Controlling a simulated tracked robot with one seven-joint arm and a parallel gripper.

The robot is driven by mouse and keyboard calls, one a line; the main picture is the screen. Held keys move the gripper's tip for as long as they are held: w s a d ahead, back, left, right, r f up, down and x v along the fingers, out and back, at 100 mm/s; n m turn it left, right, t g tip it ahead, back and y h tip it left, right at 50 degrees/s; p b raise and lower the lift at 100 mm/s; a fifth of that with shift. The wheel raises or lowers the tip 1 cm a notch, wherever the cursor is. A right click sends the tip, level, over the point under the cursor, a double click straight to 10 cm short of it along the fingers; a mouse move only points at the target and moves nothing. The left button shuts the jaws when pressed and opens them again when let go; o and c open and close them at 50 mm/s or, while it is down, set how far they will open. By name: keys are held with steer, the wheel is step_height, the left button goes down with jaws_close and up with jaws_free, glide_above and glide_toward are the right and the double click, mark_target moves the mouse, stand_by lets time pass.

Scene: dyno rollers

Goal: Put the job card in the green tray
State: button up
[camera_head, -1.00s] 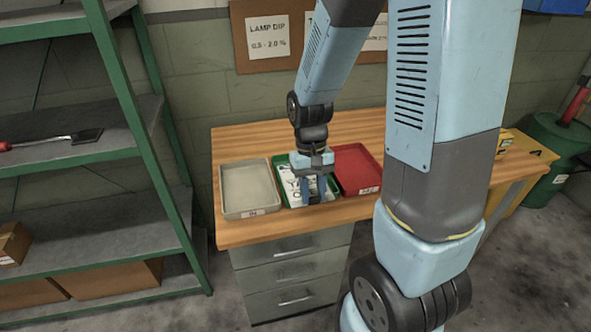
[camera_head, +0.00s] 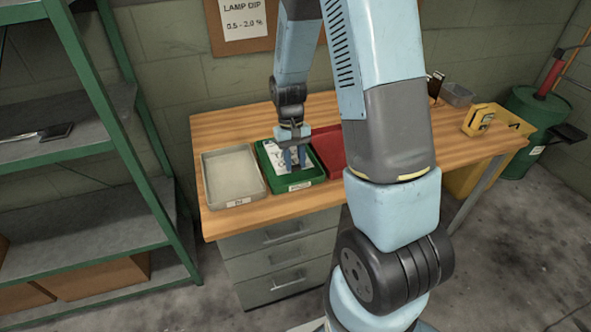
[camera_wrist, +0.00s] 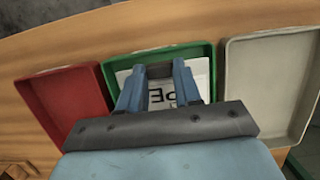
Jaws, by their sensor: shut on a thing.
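The green tray (camera_head: 301,183) stands on the wooden bench between a grey tray and a red tray; it also shows in the wrist view (camera_wrist: 112,68). The job card (camera_head: 275,156) is white with dark lettering and shows within the green tray's outline; in the wrist view the card (camera_wrist: 161,92) shows between and beside the fingers. My gripper (camera_head: 295,163) points down over the green tray, shut on the card. In the wrist view the fingers (camera_wrist: 158,72) partly cover the card. I cannot tell whether the card touches the tray floor.
The grey tray (camera_head: 232,203) is left of the green one, and the red tray (camera_head: 331,160) is right of it, partly hidden by my arm. A green shelf rack (camera_head: 97,148) stands at left. A yellow box (camera_head: 478,120) and small container (camera_head: 457,95) sit farther right.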

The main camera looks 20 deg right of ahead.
mark_target(294, 162)
steer(key=shift+w+d+f, duration=0.25)
steer(key=shift+w+f, duration=0.45)
steer(key=shift+f, duration=0.2)
steer(key=shift+w+d+f, duration=0.2)
steer(key=shift+w+f, duration=0.5)
steer(key=shift+f, duration=1.75)
steer(key=o, duration=1)
steer(key=shift+c, duration=0.2)
